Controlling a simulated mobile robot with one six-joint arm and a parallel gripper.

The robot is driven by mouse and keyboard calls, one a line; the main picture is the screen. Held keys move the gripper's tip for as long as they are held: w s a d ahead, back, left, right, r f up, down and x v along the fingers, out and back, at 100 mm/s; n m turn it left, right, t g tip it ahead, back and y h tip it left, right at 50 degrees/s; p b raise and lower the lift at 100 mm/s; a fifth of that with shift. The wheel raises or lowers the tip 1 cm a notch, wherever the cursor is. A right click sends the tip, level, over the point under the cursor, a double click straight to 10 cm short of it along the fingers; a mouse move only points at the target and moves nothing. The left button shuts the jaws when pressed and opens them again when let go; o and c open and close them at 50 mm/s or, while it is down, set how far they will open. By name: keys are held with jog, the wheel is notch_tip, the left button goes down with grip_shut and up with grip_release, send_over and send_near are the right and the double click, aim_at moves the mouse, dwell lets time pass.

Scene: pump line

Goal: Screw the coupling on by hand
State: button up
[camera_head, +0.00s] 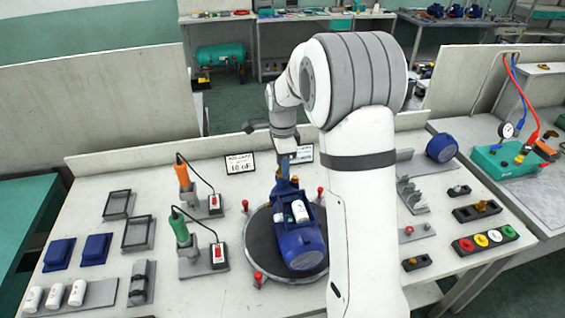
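A blue pump (300,245) sits on a dark round turntable (262,235) in the middle of the bench. A white cylinder stands on the pump's body (299,211). Small brass-coloured parts (295,181) show at the pump's far end; I cannot tell whether one is the coupling. My gripper (284,168) is above that far end, pointing down. It is small and partly merged with the blue pump, so its fingers, and whether it holds or touches anything, are unclear.
Orange (183,175) and green (180,229) tools stand in holders left of the turntable. Red-topped posts (258,278) surround the turntable. Black trays (138,233) and blue blocks (96,248) lie farther left. A block with coloured rings (487,240) is at right. My arm hides the bench's centre-right.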

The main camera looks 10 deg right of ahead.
jog(key=n, duration=0.3)
jog(key=shift+n, duration=0.3)
jog(key=n, duration=0.3)
dwell(0.4)
grip_shut()
jog(key=shift+m, duration=1.7)
